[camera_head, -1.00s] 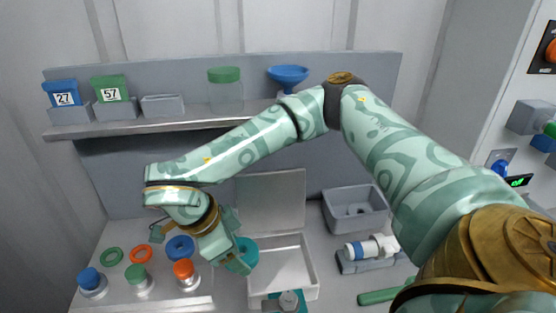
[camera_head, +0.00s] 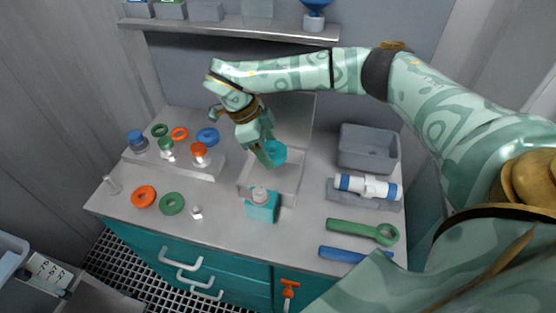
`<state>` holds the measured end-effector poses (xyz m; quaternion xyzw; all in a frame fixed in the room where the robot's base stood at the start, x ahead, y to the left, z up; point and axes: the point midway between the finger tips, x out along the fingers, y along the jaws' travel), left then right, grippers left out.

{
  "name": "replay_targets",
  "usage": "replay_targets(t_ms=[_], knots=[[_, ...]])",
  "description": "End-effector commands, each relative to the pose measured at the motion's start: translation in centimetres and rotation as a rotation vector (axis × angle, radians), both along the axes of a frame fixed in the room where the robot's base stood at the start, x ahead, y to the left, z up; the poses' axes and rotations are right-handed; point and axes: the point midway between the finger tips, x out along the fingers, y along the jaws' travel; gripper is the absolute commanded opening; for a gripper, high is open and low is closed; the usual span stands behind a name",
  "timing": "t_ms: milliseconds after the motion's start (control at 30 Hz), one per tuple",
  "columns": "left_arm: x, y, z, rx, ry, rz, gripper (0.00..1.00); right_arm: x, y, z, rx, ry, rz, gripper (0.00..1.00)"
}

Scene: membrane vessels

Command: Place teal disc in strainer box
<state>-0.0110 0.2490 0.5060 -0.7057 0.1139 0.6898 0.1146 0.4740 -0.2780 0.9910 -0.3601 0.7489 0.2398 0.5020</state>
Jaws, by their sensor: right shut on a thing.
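The teal disc (camera_head: 275,152) is held in my right gripper (camera_head: 267,155), whose arm comes in from the right. The gripper is shut on the disc, and its fingers hide part of it. The disc overlaps the back left part of a pale open box (camera_head: 290,183) with a raised lid (camera_head: 297,110). I take this to be the strainer box. The disc appears above the box floor, but I cannot tell its exact height. My left gripper is not in view.
A teal block with a clear top (camera_head: 262,207) stands at the box's front. A grey basin (camera_head: 368,150) and a white-and-blue cylinder (camera_head: 367,187) are to the right. Rings and capped vessels lie left. A green wrench-like tool (camera_head: 355,230) lies front right.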

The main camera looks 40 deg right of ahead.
Motion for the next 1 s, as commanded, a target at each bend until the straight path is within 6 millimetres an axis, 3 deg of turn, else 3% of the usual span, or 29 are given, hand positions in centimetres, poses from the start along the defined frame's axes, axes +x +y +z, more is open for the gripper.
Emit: replay_targets(t_ms=[100,233,500,900,933,1000], knots=[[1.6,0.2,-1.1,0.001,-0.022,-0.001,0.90,-0.2,0.1,-3.2,0.000,0.007,0.008,0.40],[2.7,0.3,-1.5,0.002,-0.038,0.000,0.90,-0.1,0.0,-4.8,0.000,0.003,0.009,0.40],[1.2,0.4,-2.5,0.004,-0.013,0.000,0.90,-0.2,0.1,-8.4,0.000,0.005,0.008,0.40],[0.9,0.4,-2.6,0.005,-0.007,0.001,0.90,-0.1,0.0,-9.0,0.000,0.001,0.009,0.40],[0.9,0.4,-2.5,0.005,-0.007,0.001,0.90,-0.1,0.0,-9.0,0.000,0.001,0.009,0.69],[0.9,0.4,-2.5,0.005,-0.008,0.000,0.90,-0.1,0.0,-8.9,0.000,0.001,0.009,0.85]])
